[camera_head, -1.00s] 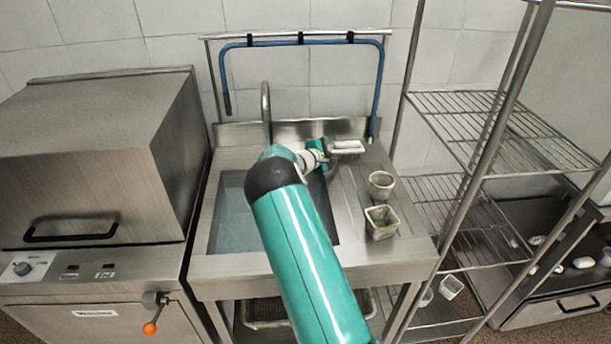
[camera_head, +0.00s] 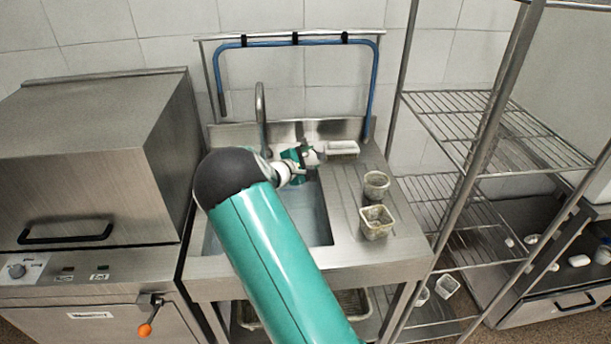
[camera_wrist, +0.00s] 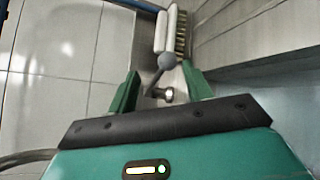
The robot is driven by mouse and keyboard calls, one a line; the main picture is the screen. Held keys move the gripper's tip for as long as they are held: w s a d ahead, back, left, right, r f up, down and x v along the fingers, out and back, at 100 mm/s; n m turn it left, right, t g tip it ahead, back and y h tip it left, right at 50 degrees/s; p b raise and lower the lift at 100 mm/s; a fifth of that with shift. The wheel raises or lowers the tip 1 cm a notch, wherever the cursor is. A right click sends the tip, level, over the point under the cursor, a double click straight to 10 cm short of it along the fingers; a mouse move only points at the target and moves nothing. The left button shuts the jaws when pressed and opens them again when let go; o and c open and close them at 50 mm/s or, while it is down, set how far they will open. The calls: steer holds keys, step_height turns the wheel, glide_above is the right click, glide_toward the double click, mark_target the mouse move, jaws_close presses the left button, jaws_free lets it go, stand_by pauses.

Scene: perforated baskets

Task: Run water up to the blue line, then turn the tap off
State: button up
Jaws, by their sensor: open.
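The sink basin (camera_head: 322,228) shows a blue-grey inside, partly hidden by my arm. I cannot make out a blue line or judge the water level. The curved tap spout (camera_head: 261,112) rises at the back of the basin. In the wrist view, a tap lever with a grey ball end (camera_wrist: 166,61) stands above a metal fitting (camera_wrist: 166,95). My gripper (camera_head: 312,156) is over the back of the sink. In the wrist view its open green fingers (camera_wrist: 160,88) lie either side of the lever, with visible gaps; contact is not seen.
A white brush (camera_head: 342,148) lies just beyond my gripper. A blue hose (camera_head: 300,42) hangs on a rail behind. A wire rack (camera_head: 485,130) stands right, a steel machine (camera_head: 95,160) left.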

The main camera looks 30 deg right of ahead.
steer(key=s+a+r+m+g+y, duration=0.1)
steer(key=s+a+r+m+y, duration=0.2)
steer(key=s+a, duration=0.4)
steer(key=s+a+r+m+g+y, duration=0.1)
steer(key=s+a+r+m+y, duration=0.3)
steer(key=s+r, duration=0.4)
steer(key=s+a+m, duration=0.1)
steer(key=s+a, duration=0.1)
steer(key=s, duration=0.1)
steer(key=shift+s+a+r+g, duration=0.2)
steer(key=shift+a+r+g, duration=0.1)
steer(key=shift+a, duration=0.1)
